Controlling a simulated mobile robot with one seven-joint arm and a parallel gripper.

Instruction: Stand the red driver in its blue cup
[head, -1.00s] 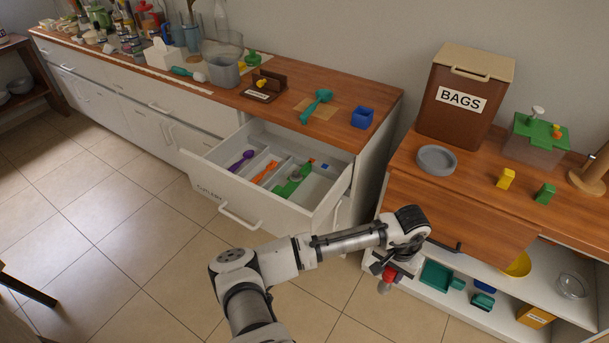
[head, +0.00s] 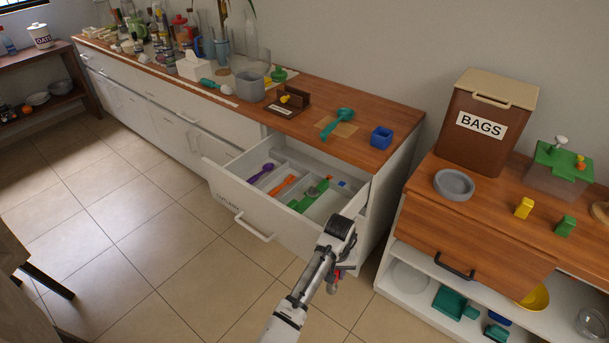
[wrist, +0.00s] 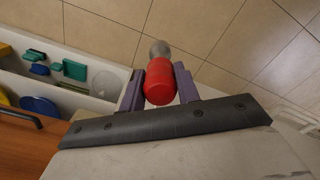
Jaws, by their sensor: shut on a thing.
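The red driver (wrist: 160,82) is held between the two purple finger pads of my gripper (wrist: 160,88) in the wrist view. A grey rounded part shows beyond its red end. In the head view my gripper (head: 334,278) hangs in front of the open drawer's right end, mostly hidden by my arm, with a bit of red showing. A small square blue cup (head: 381,138) stands on the right end of the long wooden counter, above and behind my gripper. Its inside looks empty, though it is small in view.
The open drawer (head: 237,190) holds purple, orange and green utensils and juts out beside my arm. A teal scoop (head: 338,122) lies left of the blue cup. A lower cabinet (head: 470,240) with a grey dish (head: 454,185) stands at right. The floor is clear.

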